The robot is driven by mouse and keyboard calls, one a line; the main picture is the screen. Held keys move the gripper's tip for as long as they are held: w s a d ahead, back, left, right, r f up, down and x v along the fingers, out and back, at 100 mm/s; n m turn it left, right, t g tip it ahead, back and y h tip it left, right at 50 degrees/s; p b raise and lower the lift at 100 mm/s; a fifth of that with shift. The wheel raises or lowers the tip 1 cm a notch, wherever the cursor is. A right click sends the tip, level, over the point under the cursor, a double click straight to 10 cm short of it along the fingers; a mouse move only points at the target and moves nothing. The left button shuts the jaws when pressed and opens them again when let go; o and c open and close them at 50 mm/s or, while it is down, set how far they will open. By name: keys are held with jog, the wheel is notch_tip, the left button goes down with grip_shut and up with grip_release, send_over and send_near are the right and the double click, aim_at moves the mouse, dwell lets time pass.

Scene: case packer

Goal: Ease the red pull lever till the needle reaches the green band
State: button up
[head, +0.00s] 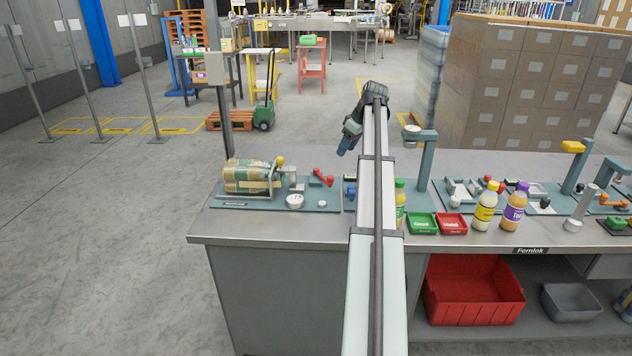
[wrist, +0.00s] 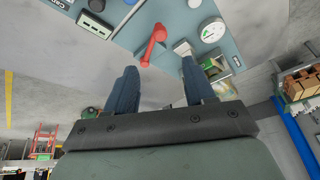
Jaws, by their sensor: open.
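The red pull lever (head: 322,178) stands on a teal panel (head: 262,204) at the left end of the bench. In the wrist view the lever (wrist: 152,45) shows just beyond my fingertips, nearer the left finger; contact cannot be told. My gripper (wrist: 158,66) is open and empty, its two blue fingers spread apart. In the head view my gripper (head: 349,137) is above and to the right of the lever. A round white gauge (head: 295,201) sits left of the lever; it also shows in the wrist view (wrist: 212,31). Its needle and green band are too small to read.
A wrapped bread loaf (head: 246,181) lies in a fixture left of the gauge. A bottle, a green tray (head: 422,224) and a red tray (head: 451,223) stand right of my arm. A teal post (head: 424,160) rises behind them.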

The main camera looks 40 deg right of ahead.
aim_at(331, 176)
jog(key=w+f+n, duration=0.1)
jog(key=f, duration=0.3)
jog(key=w+a+f+n, duration=0.1)
jog(key=w+f, duration=0.1)
jog(key=f, duration=0.2)
jog(key=w+f+n, duration=0.1)
jog(key=w+f, duration=0.1)
jog(key=f, duration=0.3)
jog(key=shift+a+g+y, duration=0.3)
jog(key=shift+a, duration=0.1)
jog(key=shift+c, duration=0.3)
jog(key=shift+r, duration=0.1)
grip_shut()
